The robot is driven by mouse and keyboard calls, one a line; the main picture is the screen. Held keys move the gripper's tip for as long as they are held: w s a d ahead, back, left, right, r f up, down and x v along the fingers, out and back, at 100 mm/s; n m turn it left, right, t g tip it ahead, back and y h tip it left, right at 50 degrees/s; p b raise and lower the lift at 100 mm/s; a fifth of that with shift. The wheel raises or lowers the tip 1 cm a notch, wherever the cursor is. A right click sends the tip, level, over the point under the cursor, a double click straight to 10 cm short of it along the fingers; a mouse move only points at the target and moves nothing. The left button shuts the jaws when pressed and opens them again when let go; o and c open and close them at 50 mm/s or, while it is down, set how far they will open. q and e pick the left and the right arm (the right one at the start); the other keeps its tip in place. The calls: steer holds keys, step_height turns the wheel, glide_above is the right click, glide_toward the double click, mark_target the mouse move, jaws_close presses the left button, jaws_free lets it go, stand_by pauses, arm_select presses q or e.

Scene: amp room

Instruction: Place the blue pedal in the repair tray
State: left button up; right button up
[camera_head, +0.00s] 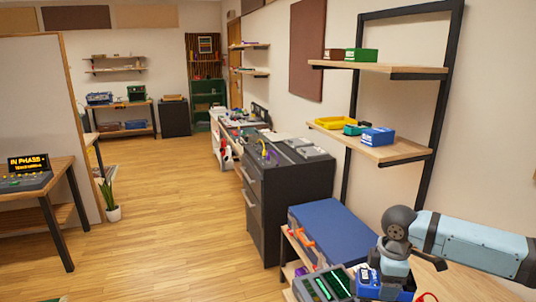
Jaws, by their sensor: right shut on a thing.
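My right gripper (388,284) points down over the bench at the bottom right, at the end of my blue-grey arm. It is shut on a small blue pedal (368,278) with a pale label, partly covered by the gripper. Whether the pedal touches the surface below cannot be told. A yellow tray (333,123) lies on the middle wall shelf, and a dark tray-like thing with green bars (325,285) is left of the gripper. I cannot tell which is the repair tray. My left gripper is not in view.
A blue box (378,136) sits on the middle shelf (395,153). A large blue case (335,230) stands behind the gripper, by a dark drawer cabinet (290,190). A table (35,196) with a lit sign is at left. The wooden floor between is clear.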

mark_target(375, 283)
steer(key=r+m, duration=0.1)
steer(key=m, duration=0.1)
steer(key=a+r+m+p, duration=0.1)
steer(key=m, duration=0.2)
steer(key=shift+s+a+r, duration=0.15)
steer(key=shift+s+r, duration=0.05)
steer(key=m, duration=0.1)
steer(key=r+m+p, duration=0.1)
steer(key=m, duration=0.1)
steer(key=shift+s+a+r, duration=0.1)
steer(key=shift+a, duration=0.25)
steer(key=m, duration=0.1)
steer(key=r+m+p, duration=0.1)
steer(key=m, duration=0.1)
steer(key=shift+s+a+r, duration=0.1)
steer(key=shift+a, duration=0.3)
steer(key=m, duration=0.2)
steer(key=r+m+p, duration=0.1)
steer(key=m, duration=0.1)
steer(key=shift+s+a+r, duration=0.1)
steer(key=shift+s+a, duration=0.05)
steer(key=shift+a, duration=0.25)
steer(key=s+f, duration=0.3)
steer(key=s, duration=0.7)
steer(key=shift+s+f, duration=0.15)
steer(key=shift+f, duration=0.25)
